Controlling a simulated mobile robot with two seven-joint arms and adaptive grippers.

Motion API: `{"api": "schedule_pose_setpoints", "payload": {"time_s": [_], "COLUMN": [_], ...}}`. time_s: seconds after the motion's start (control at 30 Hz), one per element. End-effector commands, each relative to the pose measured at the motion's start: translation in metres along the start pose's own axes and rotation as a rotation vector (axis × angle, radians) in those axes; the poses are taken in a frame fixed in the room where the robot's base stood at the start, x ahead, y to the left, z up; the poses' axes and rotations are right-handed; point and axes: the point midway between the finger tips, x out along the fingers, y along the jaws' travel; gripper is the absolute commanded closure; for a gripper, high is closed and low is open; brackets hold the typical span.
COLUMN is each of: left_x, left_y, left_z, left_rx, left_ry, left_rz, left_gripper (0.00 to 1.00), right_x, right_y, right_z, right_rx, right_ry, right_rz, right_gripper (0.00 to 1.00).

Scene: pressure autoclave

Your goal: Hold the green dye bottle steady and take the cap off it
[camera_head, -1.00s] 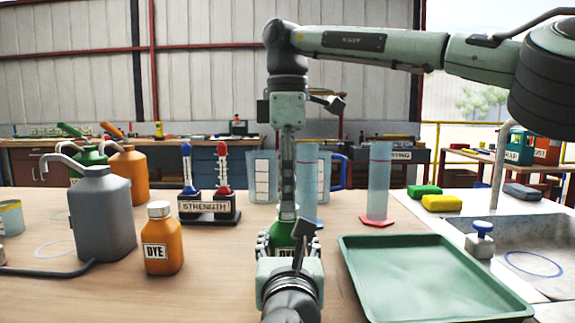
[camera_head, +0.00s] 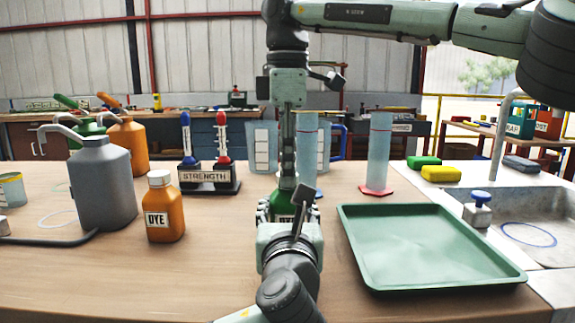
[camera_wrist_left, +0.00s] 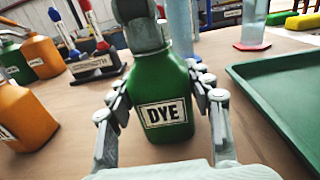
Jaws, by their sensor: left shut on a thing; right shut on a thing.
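The green dye bottle (camera_head: 285,214) stands upright on the bench in front of me, left of the tray. In the left wrist view its green body and DYE label (camera_wrist_left: 163,113) show clearly. My left gripper (camera_head: 287,209) is low, shut around the bottle's body, with a finger on each side in the left wrist view (camera_wrist_left: 160,88). My right gripper (camera_head: 287,180) points straight down above the bottle, shut at its top. In the left wrist view the right gripper (camera_wrist_left: 142,14) covers the bottle's neck, so the cap is hidden.
An orange dye bottle (camera_head: 164,212) and a grey jug (camera_head: 103,190) stand to the left. The strength stand (camera_head: 209,177) and cylinders (camera_head: 377,155) are behind. A green tray (camera_head: 430,285) lies close on the right, beside the sink (camera_head: 540,215). Bare bench lies front left.

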Motion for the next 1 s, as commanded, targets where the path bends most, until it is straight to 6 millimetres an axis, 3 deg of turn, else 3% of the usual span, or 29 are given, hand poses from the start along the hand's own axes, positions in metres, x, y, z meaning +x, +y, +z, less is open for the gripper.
{"api": "schedule_pose_setpoints", "payload": {"time_s": [0.17,1.0], "left_x": [-0.0001,-0.0001], "left_y": [-0.0002,-0.0005], "left_z": [-0.0005,-0.0006], "left_rx": [0.001,0.001], "left_ry": [0.001,0.001], "left_rz": [0.0,-0.001], "left_gripper": [1.0,1.0], "right_x": [0.0003,-0.0014], "right_y": [0.0001,-0.0008], "right_z": [-0.001,-0.0017], "right_rx": [-0.286,-2.467], "right_ry": [0.005,0.005], "right_rz": [0.0,0.004], "right_gripper": [1.0,1.0]}}
